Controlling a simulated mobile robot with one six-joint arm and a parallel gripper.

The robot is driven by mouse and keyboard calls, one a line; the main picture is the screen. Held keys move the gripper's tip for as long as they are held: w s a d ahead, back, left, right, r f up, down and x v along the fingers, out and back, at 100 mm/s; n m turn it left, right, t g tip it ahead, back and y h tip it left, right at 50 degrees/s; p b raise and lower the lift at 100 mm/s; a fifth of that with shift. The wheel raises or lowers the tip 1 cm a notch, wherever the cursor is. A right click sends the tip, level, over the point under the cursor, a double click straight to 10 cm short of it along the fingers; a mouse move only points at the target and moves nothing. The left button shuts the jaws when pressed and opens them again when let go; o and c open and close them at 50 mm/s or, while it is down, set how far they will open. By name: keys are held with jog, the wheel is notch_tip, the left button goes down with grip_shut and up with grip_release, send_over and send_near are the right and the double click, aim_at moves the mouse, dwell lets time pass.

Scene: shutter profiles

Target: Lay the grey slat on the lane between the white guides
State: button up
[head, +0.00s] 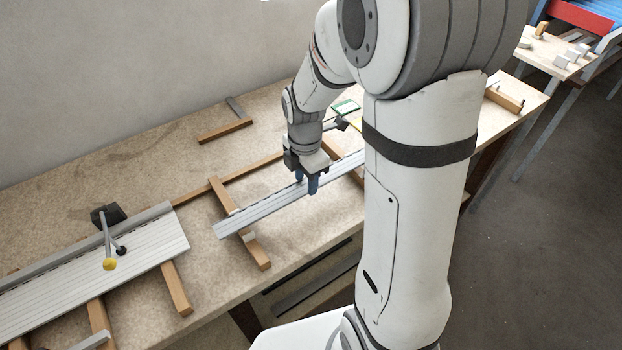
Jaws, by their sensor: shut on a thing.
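The long grey slat (262,211) runs diagonally from the middle left up toward the right, where my arm hides part of it. My gripper (306,184) has blue fingers and is shut on the slat near its middle. The slat's left end passes over a wooden crossbar (254,249). I cannot tell whether it touches the bar or hangs just above it. A small white guide (249,237) sits on the crossbar at the slat's near side. Another pale piece (233,211) shows at its far side. The lane's right part is mostly hidden behind my arm.
A wide panel of joined slats (110,265) lies on wooden bars at the left, with a dark clamp (108,215) at its far edge. A loose wooden piece (225,130) lies at the back of the bench (150,160). A second table (550,55) stands at the upper right.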

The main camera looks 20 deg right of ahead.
jog(key=shift+f, duration=0.65)
jog(key=shift+f, duration=0.1)
jog(key=shift+f+b, duration=0.55)
jog(key=o, duration=1)
jog(key=shift+c, duration=0.2)
jog(key=shift+r, duration=0.15)
